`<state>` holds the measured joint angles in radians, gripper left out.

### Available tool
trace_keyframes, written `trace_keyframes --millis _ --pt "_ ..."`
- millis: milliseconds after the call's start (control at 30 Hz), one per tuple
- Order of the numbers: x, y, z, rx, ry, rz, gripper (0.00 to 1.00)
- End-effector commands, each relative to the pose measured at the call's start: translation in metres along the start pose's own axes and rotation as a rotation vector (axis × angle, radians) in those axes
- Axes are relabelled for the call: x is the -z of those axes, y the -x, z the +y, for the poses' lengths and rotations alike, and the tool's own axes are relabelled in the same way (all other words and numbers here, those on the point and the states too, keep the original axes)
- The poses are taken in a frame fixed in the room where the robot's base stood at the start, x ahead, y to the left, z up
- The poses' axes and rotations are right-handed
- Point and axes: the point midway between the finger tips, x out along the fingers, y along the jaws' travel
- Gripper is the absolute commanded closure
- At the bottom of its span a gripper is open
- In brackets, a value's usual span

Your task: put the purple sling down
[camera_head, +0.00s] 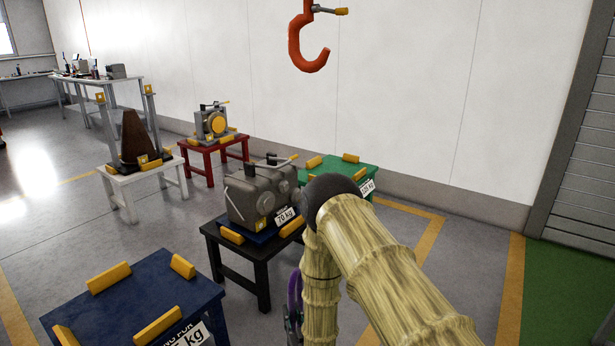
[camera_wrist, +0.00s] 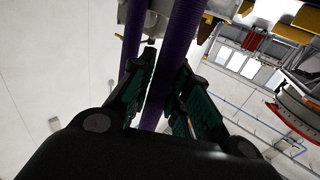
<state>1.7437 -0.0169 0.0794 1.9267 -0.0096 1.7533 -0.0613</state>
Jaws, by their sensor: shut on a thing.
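The purple sling (camera_wrist: 187,28) runs between the two dark green-padded fingers of my gripper (camera_wrist: 163,75) in the wrist view, and the fingers are shut on it. A second purple length shows just left of it, beside a finger. In the head view a small part of the purple sling (camera_head: 295,291) hangs at the left of my arm, low in the picture. My gripper is mostly hidden behind my arm there. The sling's far ends are not clear.
An orange hook (camera_head: 308,45) hangs at the top. A grey 70 kg unit (camera_head: 262,192) sits on a black stand (camera_head: 262,268). An empty blue stand (camera_head: 150,300) is at front left. Green (camera_head: 340,174), red (camera_head: 212,150) and white (camera_head: 145,180) stands are behind. Floor between stands is clear.

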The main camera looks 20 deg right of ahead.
Motion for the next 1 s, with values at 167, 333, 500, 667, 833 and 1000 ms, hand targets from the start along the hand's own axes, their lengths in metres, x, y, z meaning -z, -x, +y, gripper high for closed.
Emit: trace_keyframes --millis 167,333,500,667,833,1000 --pt "-0.056 -0.004 0.000 0.004 -0.002 0.002 1.00" --pt "-0.100 -0.008 0.000 0.009 -0.003 0.004 1.00" --pt "-0.143 -0.011 0.001 0.013 -0.004 0.005 1.00" --pt "-0.184 -0.013 0.001 0.018 -0.004 0.006 1.00" --pt "-0.228 -0.017 0.002 0.021 -0.003 0.007 1.00" --pt "-0.271 -0.019 0.003 0.024 -0.002 0.009 1.00"
